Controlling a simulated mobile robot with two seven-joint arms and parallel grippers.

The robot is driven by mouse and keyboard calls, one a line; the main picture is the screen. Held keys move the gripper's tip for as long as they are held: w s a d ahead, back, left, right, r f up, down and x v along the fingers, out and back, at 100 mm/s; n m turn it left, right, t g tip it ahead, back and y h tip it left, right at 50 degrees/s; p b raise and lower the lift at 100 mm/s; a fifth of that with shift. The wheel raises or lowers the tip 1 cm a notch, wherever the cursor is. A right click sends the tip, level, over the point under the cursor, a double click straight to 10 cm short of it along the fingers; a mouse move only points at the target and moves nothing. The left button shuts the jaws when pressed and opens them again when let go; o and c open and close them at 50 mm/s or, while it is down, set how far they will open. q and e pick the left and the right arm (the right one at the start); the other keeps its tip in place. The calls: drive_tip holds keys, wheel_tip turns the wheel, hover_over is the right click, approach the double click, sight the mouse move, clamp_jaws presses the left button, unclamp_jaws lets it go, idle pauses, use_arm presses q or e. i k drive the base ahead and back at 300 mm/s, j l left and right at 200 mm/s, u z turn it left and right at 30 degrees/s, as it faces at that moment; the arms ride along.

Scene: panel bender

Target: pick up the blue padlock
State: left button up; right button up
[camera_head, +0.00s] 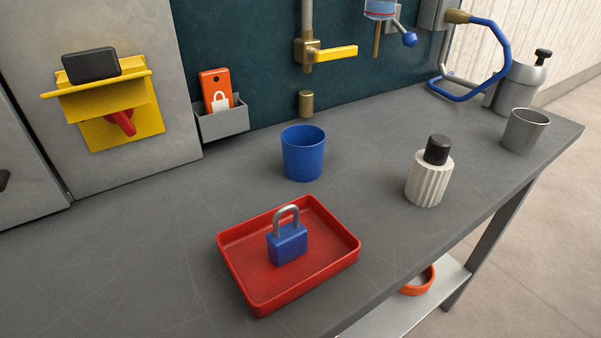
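The blue padlock (288,244) stands upright in the red tray (246,284), near the tray's middle. Its silver shackle is on top and looks closed. The tray lies on the grey bench top at the front centre. Neither of my grippers shows in the head view, and nothing touches the padlock except the tray.
A blue cup (303,154) stands just behind the tray. A ribbed white bottle with a black cap (428,184) is to the right, and a metal cup (524,131) stands near the right edge. The bench top (120,250) left of the tray is clear.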

sight(287, 243)
drive_tip(key=i+l+u, duration=0.15)
drive_tip(key=u, duration=0.3)
drive_tip(key=l+u, duration=0.25)
drive_tip(key=u, duration=0.25)
drive_tip(key=i, duration=0.05)
